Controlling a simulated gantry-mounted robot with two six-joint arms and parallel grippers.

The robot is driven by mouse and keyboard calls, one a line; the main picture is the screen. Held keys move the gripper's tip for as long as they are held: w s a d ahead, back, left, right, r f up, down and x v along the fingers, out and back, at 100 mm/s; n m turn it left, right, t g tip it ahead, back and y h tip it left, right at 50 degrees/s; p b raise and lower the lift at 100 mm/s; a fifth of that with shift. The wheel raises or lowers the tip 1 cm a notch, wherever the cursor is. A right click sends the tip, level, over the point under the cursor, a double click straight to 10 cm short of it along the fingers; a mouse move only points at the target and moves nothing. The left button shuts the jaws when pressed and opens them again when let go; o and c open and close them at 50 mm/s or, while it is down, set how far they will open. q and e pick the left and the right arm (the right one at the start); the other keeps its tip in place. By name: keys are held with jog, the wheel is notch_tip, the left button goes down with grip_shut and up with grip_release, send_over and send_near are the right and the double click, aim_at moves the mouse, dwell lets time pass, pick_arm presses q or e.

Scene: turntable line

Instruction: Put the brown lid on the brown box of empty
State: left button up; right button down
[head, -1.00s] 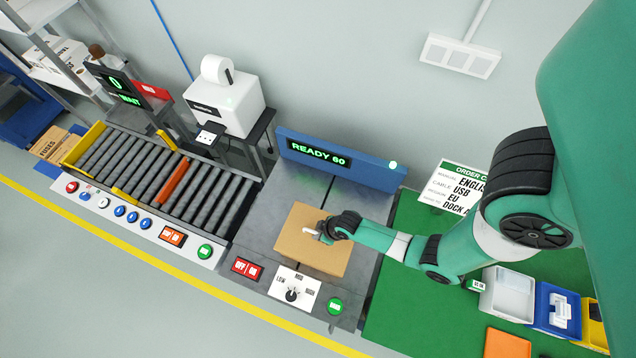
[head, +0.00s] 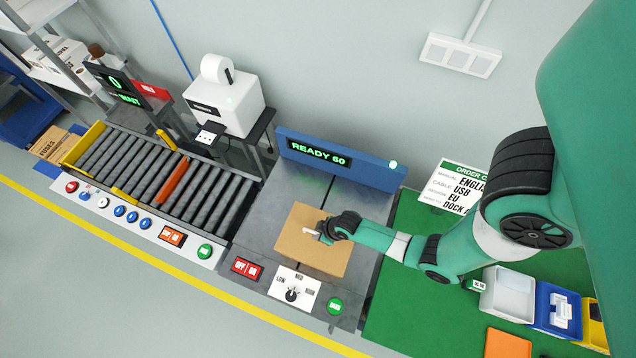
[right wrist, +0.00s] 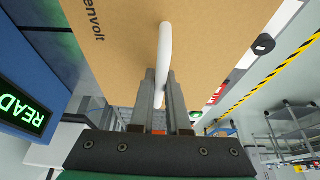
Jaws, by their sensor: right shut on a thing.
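The brown lid (head: 312,255) shows as a flat brown square over the grey plate of the station under the READY 60 display. In the right wrist view the lid (right wrist: 120,30) fills the top, with dark lettering ending in "envolt" and a white bar handle (right wrist: 165,50). My right gripper (head: 324,233) is shut on that handle, and its two fingers (right wrist: 161,95) press it from both sides. The brown box is not clearly seen; the lid covers whatever is under it. I cannot tell whether the lid touches a box. My left gripper is not in view.
The blue display panel (head: 370,172) stands behind the lid. A control panel with a knob (head: 291,295) is in front. A green mat (head: 400,320) with bins (head: 508,295) lies to the right.

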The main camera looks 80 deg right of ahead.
jog(key=shift+f+b, duration=1.15)
jog(key=shift+f, duration=0.25)
dwell(0.4)
jog(key=c, duration=0.8)
grip_release()
jog(key=p+v, duration=0.6)
jog(key=v, duration=0.5)
jog(key=shift+s+r, duration=0.15)
jog(key=shift+r, duration=0.2)
jog(key=shift+f, duration=0.1)
